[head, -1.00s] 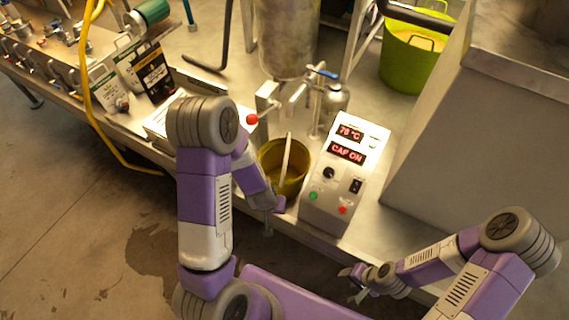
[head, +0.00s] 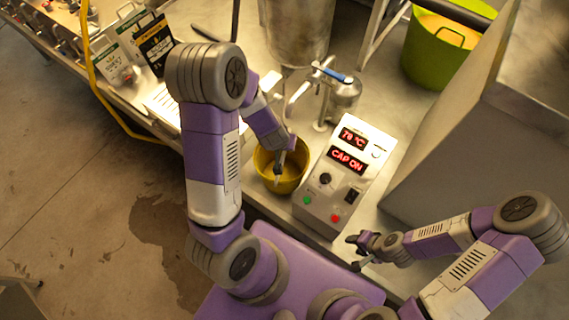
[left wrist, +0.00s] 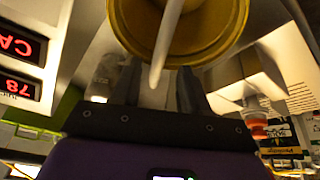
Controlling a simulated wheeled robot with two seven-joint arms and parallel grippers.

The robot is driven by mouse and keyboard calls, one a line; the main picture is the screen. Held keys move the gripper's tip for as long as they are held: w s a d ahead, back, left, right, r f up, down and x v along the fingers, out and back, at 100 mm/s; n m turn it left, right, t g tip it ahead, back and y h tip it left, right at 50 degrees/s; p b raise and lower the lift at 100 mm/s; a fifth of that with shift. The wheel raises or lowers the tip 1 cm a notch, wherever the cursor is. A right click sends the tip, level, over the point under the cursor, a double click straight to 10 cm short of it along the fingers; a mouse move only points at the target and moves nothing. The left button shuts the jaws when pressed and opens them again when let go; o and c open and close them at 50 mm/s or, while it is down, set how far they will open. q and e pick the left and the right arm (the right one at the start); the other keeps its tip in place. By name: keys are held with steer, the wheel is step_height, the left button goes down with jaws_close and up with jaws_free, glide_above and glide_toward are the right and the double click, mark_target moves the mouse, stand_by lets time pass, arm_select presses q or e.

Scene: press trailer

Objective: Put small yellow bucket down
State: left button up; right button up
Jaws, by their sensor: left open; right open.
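The small yellow bucket (head: 287,187) stands at the front edge of the metal counter, left of the control box. My left gripper (head: 279,165) reaches over it from above, and the arm hides part of its rim. In the left wrist view the bucket (left wrist: 225,35) fills the top. Its pale handle (left wrist: 165,45) runs down between the two dark fingers of the left gripper (left wrist: 160,82), which stand apart. I cannot tell whether a finger touches the handle. My right gripper (head: 358,250) is open and empty, low in front of the counter.
The control box (head: 345,170) reads 78 °C and CAP ON, right of the bucket. A tap with a blue lever (head: 332,75) and a steel tank (head: 300,30) stand behind. A green bucket (head: 430,60) is at the back right. A yellow hose (head: 95,80) crosses the left side.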

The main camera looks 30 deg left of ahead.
arm_select(q)
steer(key=shift+w+f, duration=0.15)
steer(key=shift+f, duration=0.45)
steer(key=b+x, duration=0.1)
steer(key=x, duration=0.2)
steer(key=shift+w+f, duration=0.25)
steer(key=shift+w, duration=0.1)
steer(key=shift+c, duration=0.3)
jaws_close()
